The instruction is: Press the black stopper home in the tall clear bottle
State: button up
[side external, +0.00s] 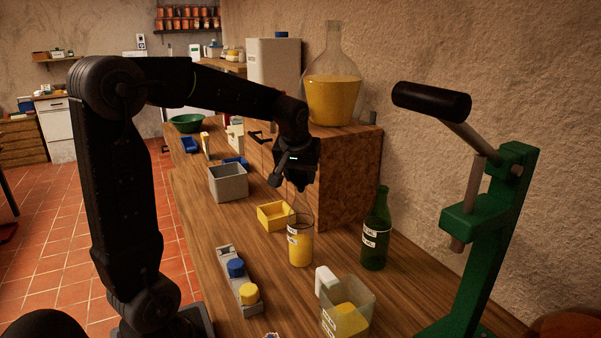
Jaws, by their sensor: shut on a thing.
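The tall clear bottle (300,248) stands upright on the wooden bench, with yellow contents in its lower part and a white label. My gripper (300,184) points down directly over the bottle's neck, its fingertips at the mouth. It is shut on a small dark thing there, which I take to be the black stopper. The stopper hardly stands out from the dark fingers, and I cannot tell how far it sits in the neck.
A green bottle (376,238) stands right of the clear one, near a green lever press (487,215). A yellow bin (274,217) and grey bin (228,184) are behind. A grey rack (226,262) with blue and yellow caps and a clear tub (362,296) are in front.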

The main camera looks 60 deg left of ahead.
jog(key=shift+f, duration=0.3)
jog(key=o, duration=0.9)
jog(key=v, duration=1.4)
jog(key=shift+a+f, duration=0.1)
jog(key=s+d+f+m+t+h, duration=0.1)
jog(key=s+d+f+m, duration=0.3)
jog(key=s+d+f, duration=0.2)
jog(key=s+d+f+m+t+h, duration=0.1)
jog(key=s+d+f+m, duration=0.4)
jog(key=d, duration=0.5)
jog(key=shift+s+d+f+m+h, duration=0.3)
jog(key=shift+s+d+f+h, duration=0.1)
jog(key=shift+s+f+h, duration=0.35)
